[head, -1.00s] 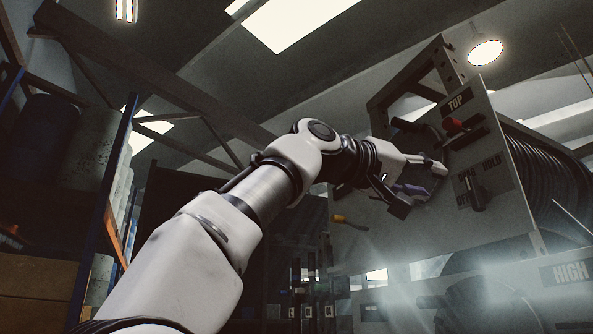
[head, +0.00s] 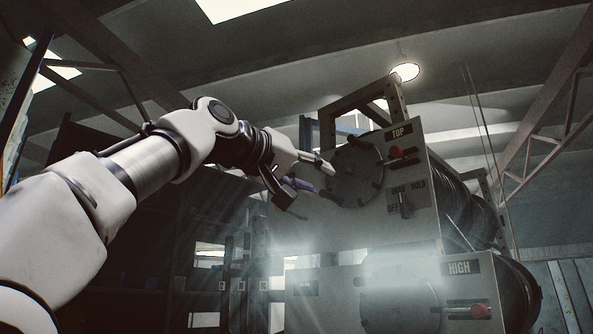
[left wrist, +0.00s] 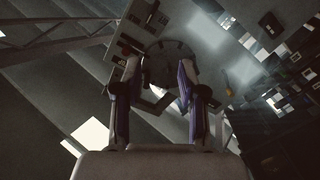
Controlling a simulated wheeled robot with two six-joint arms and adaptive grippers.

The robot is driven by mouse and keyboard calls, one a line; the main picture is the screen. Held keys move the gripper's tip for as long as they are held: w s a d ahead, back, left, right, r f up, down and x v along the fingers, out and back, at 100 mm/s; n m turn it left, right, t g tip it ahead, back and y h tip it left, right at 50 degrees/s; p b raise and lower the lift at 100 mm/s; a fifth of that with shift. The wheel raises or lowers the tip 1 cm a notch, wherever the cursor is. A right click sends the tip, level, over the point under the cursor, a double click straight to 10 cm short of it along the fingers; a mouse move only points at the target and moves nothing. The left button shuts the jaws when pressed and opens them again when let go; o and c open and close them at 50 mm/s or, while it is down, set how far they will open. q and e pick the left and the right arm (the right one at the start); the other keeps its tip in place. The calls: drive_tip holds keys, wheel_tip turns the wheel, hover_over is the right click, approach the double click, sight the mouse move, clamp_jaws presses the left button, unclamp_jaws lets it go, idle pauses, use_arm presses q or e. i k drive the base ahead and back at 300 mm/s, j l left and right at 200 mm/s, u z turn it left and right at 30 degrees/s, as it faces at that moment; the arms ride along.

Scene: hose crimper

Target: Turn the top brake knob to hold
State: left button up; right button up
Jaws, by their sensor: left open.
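The top brake knob (head: 405,204) is a dark bar-shaped knob on the grey upper panel (head: 425,160), below the TOP label. DRAG, HOLD and OFF are lettered around it. It stands roughly upright; I cannot tell exactly which mark it points at. My left gripper (head: 316,180) is open and empty, left of the knob and clear of it, by the edge of a dark round wheel. In the left wrist view the open fingers (left wrist: 158,80) frame part of that wheel. The small knob is not clear there. My right gripper is not in view.
The dark wheel (head: 356,172) and a red-tipped handle (head: 396,152) are on the upper panel near the knob. A lower panel carries a HIGH label (head: 459,268) and another red handle (head: 480,311). Hose reels (head: 462,200) stand behind the panels. A dark rack fills the left background.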

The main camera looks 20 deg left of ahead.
sight(406, 206)
drive_tip(key=i+l, duration=0.2)
drive_tip(key=i, duration=0.2)
drive_tip(key=i+l, duration=0.25)
drive_tip(key=i, duration=0.15)
